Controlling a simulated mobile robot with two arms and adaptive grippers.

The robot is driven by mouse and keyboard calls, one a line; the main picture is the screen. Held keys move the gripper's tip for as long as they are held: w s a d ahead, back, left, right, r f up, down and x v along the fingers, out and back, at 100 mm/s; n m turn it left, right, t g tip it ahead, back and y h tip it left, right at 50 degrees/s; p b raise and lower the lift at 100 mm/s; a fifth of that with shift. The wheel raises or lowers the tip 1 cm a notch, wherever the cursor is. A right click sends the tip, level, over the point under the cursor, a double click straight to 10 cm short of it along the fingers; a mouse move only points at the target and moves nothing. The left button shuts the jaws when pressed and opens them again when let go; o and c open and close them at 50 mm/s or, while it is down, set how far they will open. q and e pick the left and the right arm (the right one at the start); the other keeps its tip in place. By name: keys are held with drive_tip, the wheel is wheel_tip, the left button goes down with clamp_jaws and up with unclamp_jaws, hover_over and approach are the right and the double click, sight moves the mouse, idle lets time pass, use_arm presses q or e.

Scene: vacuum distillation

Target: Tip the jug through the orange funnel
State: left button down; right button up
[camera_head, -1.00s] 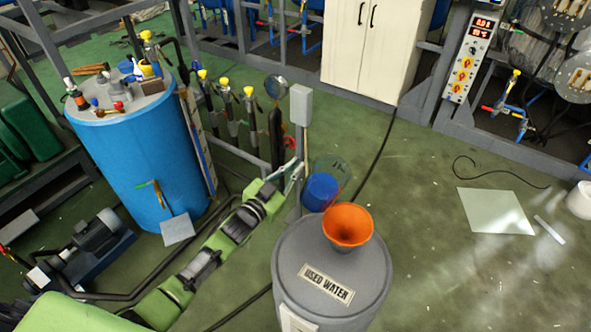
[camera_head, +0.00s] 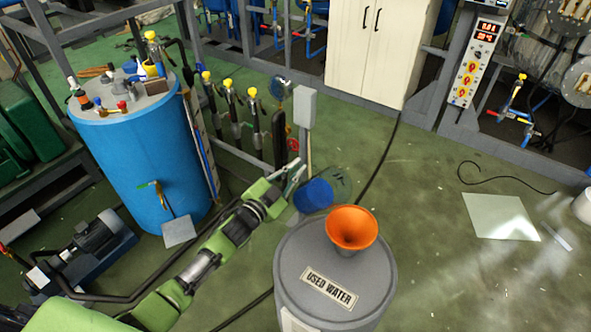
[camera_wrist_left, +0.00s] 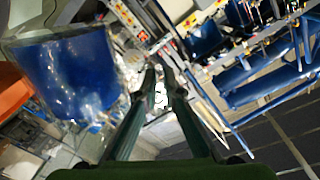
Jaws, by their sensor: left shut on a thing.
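The clear jug with blue liquid (camera_head: 314,196) is in the air just behind and left of the orange funnel (camera_head: 351,228). It is tilted, its clear open end leaning right. The funnel sits upright on the grey "USED WATER" drum (camera_head: 297,262). My left gripper (camera_head: 294,172) is at the jug's left side, shut on it; the exact grip is hard to see. In the left wrist view the jug (camera_wrist_left: 65,75) fills the left, with the orange funnel (camera_wrist_left: 12,92) at the edge, beside my gripper fingers (camera_wrist_left: 161,85). No stream of liquid shows. My right gripper is out of view.
A grey post with a box (camera_head: 304,103) stands right behind the jug. A blue barrel (camera_head: 140,160) with small items on top is at the left, with a pump (camera_head: 92,245) in front. The green floor right of the drum is mostly clear.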

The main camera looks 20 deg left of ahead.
sight(315, 166)
use_arm(q)
drive_tip(key=shift+m, duration=0.4)
drive_tip(key=shift+s+d+r+m, duration=0.1)
drive_tip(key=shift+d+r+m, duration=0.3)
drive_tip(key=shift+m, duration=0.4)
drive_tip(key=shift+s+d+r+m, duration=0.1)
drive_tip(key=shift+d+r+m, duration=0.25)
drive_tip(key=shift+m, duration=0.45)
drive_tip(key=shift+s+d+r+m+p, duration=0.25)
drive_tip(key=shift+d+r+m, duration=0.3)
drive_tip(key=shift+m, duration=0.15)
drive_tip(key=shift+s+d+r+m+p, duration=0.1)
drive_tip(key=shift+d+r+m+p, duration=0.15)
drive_tip(key=shift+d+r+m, duration=0.35)
drive_tip(key=shift+s+d+r+m+p, duration=0.2)
drive_tip(key=shift+d+r+m+p, duration=0.15)
drive_tip(key=shift+d+r+m, duration=0.3)
drive_tip(key=shift+s+d+r+m+p, duration=0.2)
drive_tip(key=shift+d+r+m+p, duration=0.2)
drive_tip(key=shift+m, duration=0.35)
drive_tip(key=shift+s+d+r+m+p, duration=0.2)
drive_tip(key=shift+d+r+m+p, duration=0.1)
drive_tip(key=shift+d+r+m, duration=0.25)
drive_tip(key=shift+s+d+r+m+p, duration=0.25)
drive_tip(key=shift+d+m, duration=0.2)
drive_tip(key=shift+d, duration=0.25)
idle(0.5)
